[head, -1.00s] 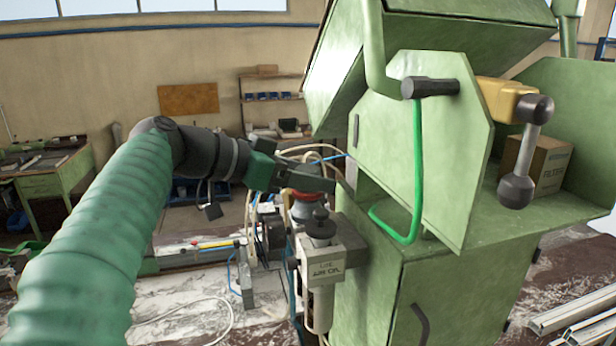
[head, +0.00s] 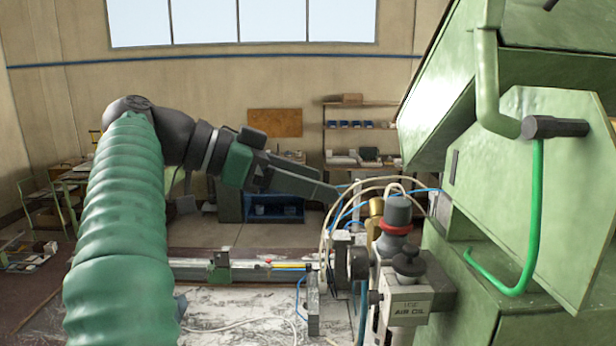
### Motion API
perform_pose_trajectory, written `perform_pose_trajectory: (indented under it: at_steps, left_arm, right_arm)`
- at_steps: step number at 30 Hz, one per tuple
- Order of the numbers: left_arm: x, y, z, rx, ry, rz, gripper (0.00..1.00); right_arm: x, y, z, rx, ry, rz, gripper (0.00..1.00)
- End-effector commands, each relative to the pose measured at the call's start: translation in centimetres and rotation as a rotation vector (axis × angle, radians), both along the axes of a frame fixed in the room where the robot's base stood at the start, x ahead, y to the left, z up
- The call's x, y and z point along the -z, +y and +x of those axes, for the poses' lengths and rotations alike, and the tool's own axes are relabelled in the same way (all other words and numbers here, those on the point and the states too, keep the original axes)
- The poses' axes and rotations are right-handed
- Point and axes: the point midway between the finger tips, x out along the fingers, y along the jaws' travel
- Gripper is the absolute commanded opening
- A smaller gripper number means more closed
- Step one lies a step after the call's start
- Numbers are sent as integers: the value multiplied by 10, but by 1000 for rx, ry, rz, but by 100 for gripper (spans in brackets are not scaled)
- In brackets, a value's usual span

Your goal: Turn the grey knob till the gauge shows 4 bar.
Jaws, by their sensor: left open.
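The grey knob (head: 397,211) stands upright above a red ring on the air unit at the right of centre. Below and in front of it is a block marked "AIR OIL" (head: 408,306) with a smaller dark knob on top. A round black part (head: 357,262) on the unit's left side may be the gauge; it is seen nearly edge-on and no reading shows. My left gripper (head: 322,191) is open and empty, to the left of the grey knob and apart from it in the picture, its fingers pointing right. My right gripper is out of view.
The green machine cabinet (head: 470,270) with a green hose (head: 538,200) stands close on the right. Pale hoses (head: 335,212) loop left of the knob. A bench with a rail (head: 240,268) lies below my arm. Shelves (head: 362,125) stand far back.

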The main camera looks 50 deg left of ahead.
Motion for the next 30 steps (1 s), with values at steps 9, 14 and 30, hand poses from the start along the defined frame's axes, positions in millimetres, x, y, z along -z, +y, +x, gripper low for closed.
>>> perform_pose_trajectory:
  at_steps: [9,14,30]
  left_arm:
    - [0,1,-2,0,1,0,60]
    - [20,-23,7,-78,59,-2,60]
    - [15,-58,50,-332,2,1,60]
  right_arm:
    - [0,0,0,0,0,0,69]
    - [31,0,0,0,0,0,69]
    - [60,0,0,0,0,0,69]
